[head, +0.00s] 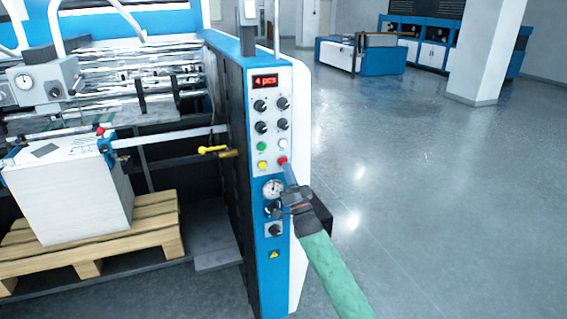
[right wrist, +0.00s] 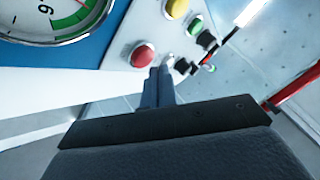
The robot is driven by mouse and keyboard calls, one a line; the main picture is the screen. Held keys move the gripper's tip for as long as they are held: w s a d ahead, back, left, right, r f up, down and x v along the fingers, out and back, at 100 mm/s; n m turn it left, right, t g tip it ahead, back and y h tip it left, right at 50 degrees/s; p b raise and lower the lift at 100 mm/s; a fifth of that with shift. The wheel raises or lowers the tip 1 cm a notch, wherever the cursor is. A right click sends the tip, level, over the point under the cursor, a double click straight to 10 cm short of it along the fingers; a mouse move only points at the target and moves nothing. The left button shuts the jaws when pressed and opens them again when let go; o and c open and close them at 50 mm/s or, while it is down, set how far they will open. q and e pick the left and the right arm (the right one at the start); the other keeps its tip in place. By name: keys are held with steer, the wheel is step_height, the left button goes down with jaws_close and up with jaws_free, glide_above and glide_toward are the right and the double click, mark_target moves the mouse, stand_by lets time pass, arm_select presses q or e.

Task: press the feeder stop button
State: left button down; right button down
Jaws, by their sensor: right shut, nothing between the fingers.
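The control panel (head: 272,120) on the end of the machine has a red button (head: 283,160) at the lower right of its button group. The red button also shows in the right wrist view (right wrist: 143,54), just left of my fingertips. No label on it is readable. My right gripper (head: 287,167) is shut and empty, its fingertips close to the red button from below right in the head view. In the right wrist view the closed fingers (right wrist: 160,76) point at the panel between the red button and a white one. I cannot tell whether they touch. My left gripper is out of view.
Around the red button are a yellow button (head: 262,165), a green button (head: 262,146) and a white button (head: 283,143). Black knobs and a red display reading "4 pcs" (head: 265,81) sit above, a gauge (head: 273,188) below. Open floor (head: 430,200) lies right.

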stand_by(0.8)
steer(key=shift+w+a+b, duration=0.15)
steer(key=shift+w+b, duration=0.3)
